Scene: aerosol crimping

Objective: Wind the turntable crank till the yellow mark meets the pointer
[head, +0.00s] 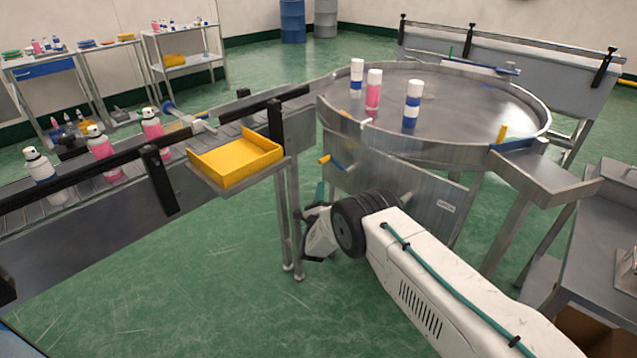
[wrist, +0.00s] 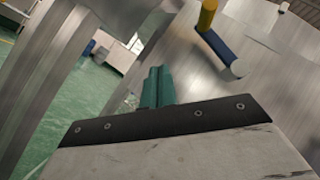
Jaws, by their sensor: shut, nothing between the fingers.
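The turntable (head: 450,115) is a round steel table with a raised rim. Its crank has a blue arm (head: 338,164) and a yellow handle (head: 324,159) on the front panel. In the wrist view the yellow handle (wrist: 207,15) and blue arm (wrist: 217,48) are at upper right. A yellow piece (head: 502,133), perhaps the mark, stands at the right front rim. A small white piece (head: 366,122) sits at the near left rim; I cannot tell if it is the pointer. My gripper (head: 319,193) is below the handle; its teal fingers (wrist: 158,86) are shut, empty and apart from the crank.
Three cans stand on the turntable, including a pink one (head: 373,90). A yellow tray (head: 234,160) sits on a stand left of my gripper, beside a conveyor (head: 80,215) with several cans. A steel chute (head: 545,172) juts out at right. Green floor is open below.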

